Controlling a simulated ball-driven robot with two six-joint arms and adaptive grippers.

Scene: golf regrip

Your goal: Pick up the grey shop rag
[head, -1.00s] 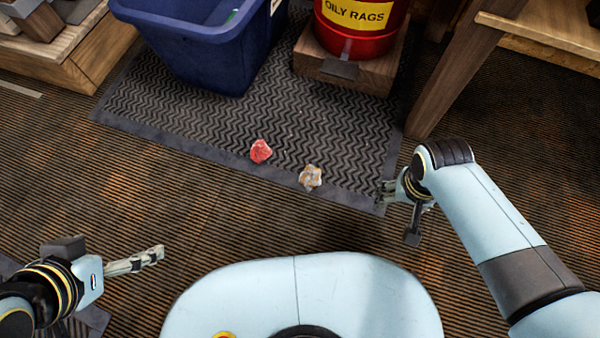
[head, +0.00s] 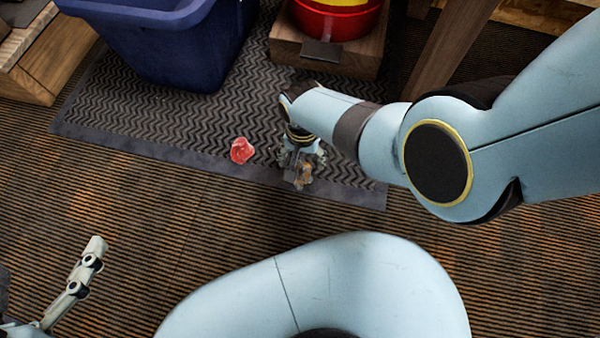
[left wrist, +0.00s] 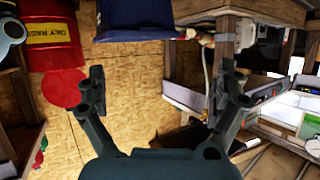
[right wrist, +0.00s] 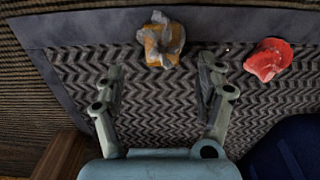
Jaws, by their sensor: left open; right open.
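The grey shop rag (right wrist: 162,40), crumpled with orange-brown stains, lies on the dark zigzag mat near its border. In the right wrist view it is just beyond the fingertips, roughly centred between them. In the head view the rag (head: 305,181) is partly hidden by my right gripper (head: 300,160), which is over it. My right gripper (right wrist: 162,72) is open and empty. My left gripper (left wrist: 160,75) is open and empty, far from the rag; part of it shows at the lower left of the head view (head: 80,270).
A red rag (head: 242,151) lies on the mat (head: 130,110), left of the grey one. A blue bin (head: 165,50) and a red can (head: 338,20) on a wooden block (head: 350,62) stand behind. The floor in front is clear.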

